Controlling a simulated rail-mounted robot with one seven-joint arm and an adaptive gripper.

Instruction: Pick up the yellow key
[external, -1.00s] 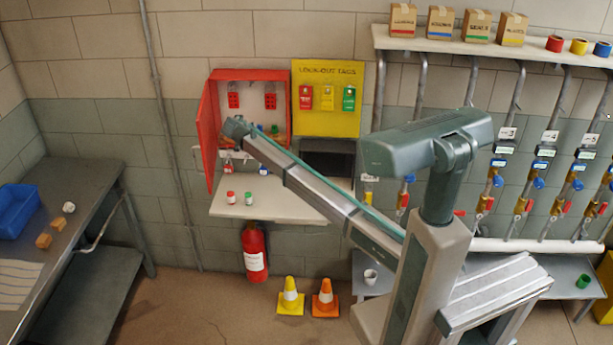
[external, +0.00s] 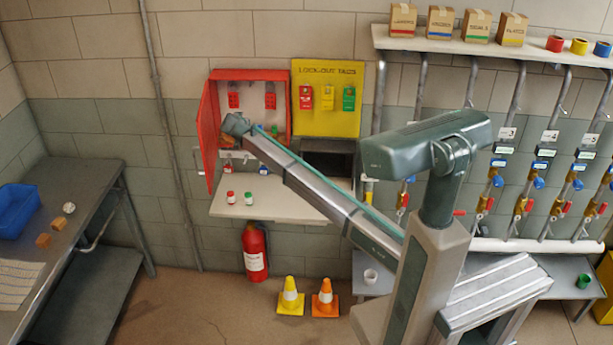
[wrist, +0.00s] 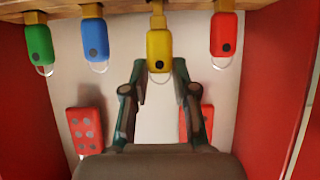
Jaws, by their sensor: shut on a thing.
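Red cabinet walls (wrist: 285,90) stand on both sides. Red padlock-like blocks (wrist: 85,130) are on the back wall.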

